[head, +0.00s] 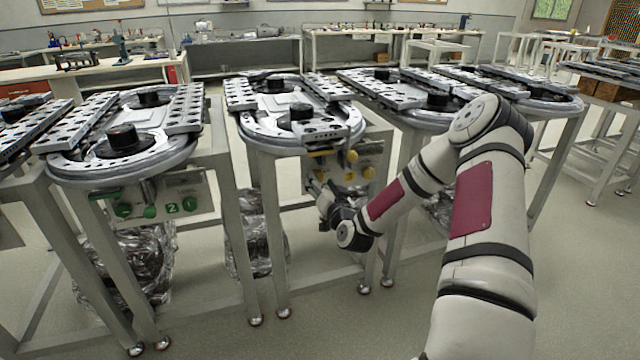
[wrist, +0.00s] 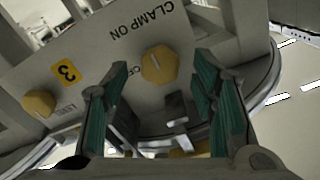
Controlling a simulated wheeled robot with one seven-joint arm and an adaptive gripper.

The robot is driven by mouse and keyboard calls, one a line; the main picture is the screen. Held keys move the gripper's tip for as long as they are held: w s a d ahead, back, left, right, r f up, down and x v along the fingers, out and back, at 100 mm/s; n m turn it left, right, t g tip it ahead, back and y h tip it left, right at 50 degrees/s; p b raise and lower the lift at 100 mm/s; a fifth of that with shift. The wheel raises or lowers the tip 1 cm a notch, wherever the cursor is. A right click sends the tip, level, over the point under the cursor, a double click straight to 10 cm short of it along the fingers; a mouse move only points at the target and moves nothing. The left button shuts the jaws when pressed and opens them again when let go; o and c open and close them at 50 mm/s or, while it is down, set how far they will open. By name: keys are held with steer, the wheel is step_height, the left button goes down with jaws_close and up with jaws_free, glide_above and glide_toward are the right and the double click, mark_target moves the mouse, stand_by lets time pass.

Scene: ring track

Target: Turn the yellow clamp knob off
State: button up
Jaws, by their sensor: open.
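The yellow clamp knob (wrist: 159,64) is a hexagonal knob on a grey panel (wrist: 110,50), beside upside-down "CLAMP ON" lettering and a partly hidden word. A raised ridge crosses its face. My gripper (wrist: 162,78) is open, with its green-padded fingers pointing at the panel. In the wrist view the knob appears between the fingertips; I cannot tell if they touch it. In the head view my gripper (head: 318,190) is at the left part of the middle table's front panel, and I cannot make out the clamp knob there with certainty.
A second yellow knob (wrist: 39,103) and a yellow "3" label (wrist: 67,72) sit on the same panel. The ring track (head: 285,105) overhangs it. Table legs (head: 275,235) stand close to my arm. A neighbouring panel has green knobs (head: 123,210). Open floor lies in front.

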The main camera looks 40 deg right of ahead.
steer(key=shift+w+d, duration=0.15)
steer(key=shift+w, duration=0.35)
steer(key=c, duration=1.1)
steer(key=shift+c, duration=0.2)
